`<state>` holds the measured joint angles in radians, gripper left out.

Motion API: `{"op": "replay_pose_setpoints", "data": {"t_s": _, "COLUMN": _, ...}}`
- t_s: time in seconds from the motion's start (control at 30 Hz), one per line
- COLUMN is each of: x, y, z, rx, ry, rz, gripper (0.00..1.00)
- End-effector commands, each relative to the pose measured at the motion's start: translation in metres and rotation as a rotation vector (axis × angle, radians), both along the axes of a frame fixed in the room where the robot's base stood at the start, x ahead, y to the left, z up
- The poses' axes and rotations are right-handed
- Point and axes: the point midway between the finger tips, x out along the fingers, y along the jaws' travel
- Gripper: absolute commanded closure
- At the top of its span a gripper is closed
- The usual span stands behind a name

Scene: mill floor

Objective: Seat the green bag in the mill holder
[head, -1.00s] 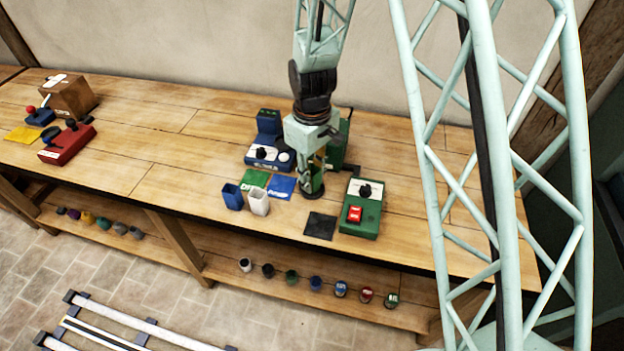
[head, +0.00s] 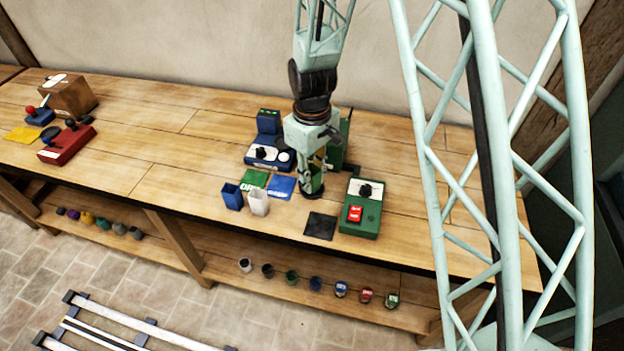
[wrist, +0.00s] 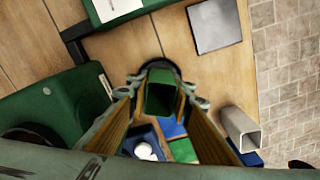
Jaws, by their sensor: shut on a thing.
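My gripper (wrist: 158,98) is shut on the green bag (wrist: 161,92), an open-topped, box-shaped bag seen from above between the yellow-lined fingers. In the head view my gripper (head: 313,172) points down beside the green mill (head: 341,142), and its fingers hide most of the bag. A dark round holder (wrist: 152,64) shows behind the far side of the bag in the wrist view. In the head view the holder (head: 313,195) shows as a dark disc directly below the gripper. I cannot tell whether the bag's bottom touches it.
A blue bag (head: 232,197) and a white bag (head: 259,203) stand to the left. A blue scale-like device (head: 267,152) is behind them. A green box with a red switch (head: 361,211) stands to the right. A black mat (head: 320,226) lies in front.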

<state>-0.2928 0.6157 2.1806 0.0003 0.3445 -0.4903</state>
Motion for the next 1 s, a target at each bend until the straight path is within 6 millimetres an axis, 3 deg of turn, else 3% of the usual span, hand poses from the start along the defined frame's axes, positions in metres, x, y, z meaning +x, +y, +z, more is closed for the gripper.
{"op": "replay_pose_setpoints", "data": {"t_s": 0.67, "x": -0.0001, "y": -0.0001, "z": -0.0086, "rx": 0.0, "ry": 0.0, "rz": 0.0, "gripper": 0.91}}
{"op": "replay_pose_setpoints", "data": {"t_s": 0.7, "x": -0.0001, "y": -0.0001, "z": -0.0088, "rx": 0.0, "ry": 0.0, "rz": 0.0, "gripper": 0.79}}
{"op": "replay_pose_setpoints", "data": {"t_s": 0.77, "x": -0.0001, "y": 0.0001, "z": -0.0084, "rx": 0.0, "ry": 0.0, "rz": 0.0, "gripper": 0.74}}
{"op": "replay_pose_setpoints", "data": {"t_s": 1.0, "x": -0.0002, "y": -0.0001, "z": -0.0084, "rx": 0.0, "ry": 0.0, "rz": 0.0, "gripper": 0.74}}
